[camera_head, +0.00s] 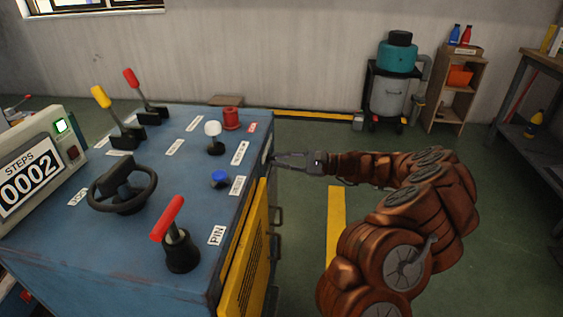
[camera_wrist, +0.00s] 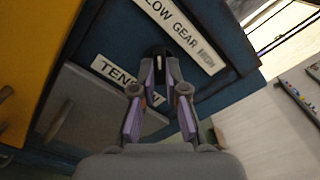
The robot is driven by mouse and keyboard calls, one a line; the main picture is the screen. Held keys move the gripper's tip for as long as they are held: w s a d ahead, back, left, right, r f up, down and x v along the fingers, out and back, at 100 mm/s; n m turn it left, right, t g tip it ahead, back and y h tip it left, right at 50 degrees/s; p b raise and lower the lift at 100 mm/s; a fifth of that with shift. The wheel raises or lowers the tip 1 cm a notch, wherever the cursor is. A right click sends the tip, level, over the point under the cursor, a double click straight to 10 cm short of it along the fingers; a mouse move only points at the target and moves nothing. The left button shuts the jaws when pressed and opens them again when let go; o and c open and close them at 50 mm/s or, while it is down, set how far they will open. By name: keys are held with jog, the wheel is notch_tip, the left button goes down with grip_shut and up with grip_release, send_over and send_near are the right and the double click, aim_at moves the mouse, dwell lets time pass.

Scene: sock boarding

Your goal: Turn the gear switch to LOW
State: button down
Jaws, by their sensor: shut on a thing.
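The gear switch (camera_wrist: 159,60) is a small black knob with a white line, on the machine's blue side panel in the wrist view. Beside it is a white label (camera_wrist: 182,35) reading LOW, GEAR and HIGH, slanting down to the right. The white line looks upright in this view, pointing at neither end word clearly. My gripper (camera_wrist: 159,80) has its two fingers closed on the knob, one on each side. In the head view my gripper (camera_head: 277,160) reaches the machine's right side from the right; the switch is not clear there.
The blue machine (camera_head: 80,245) carries levers, a handwheel (camera_head: 122,187), a red-handled lever (camera_head: 175,235) and buttons on top. A TENSION label, partly covered, and a grey door (camera_wrist: 85,115) lie near my fingers. A yellow door (camera_head: 245,255) is on the same side. Green floor is open to the right.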

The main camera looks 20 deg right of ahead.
dwell(0.3)
jog(key=c, duration=1.2)
grip_release()
jog(key=shift+s+d, duration=0.1)
jog(key=v, duration=1.1)
jog(key=shift+s+d, duration=0.25)
jog(key=shift+d, duration=0.05)
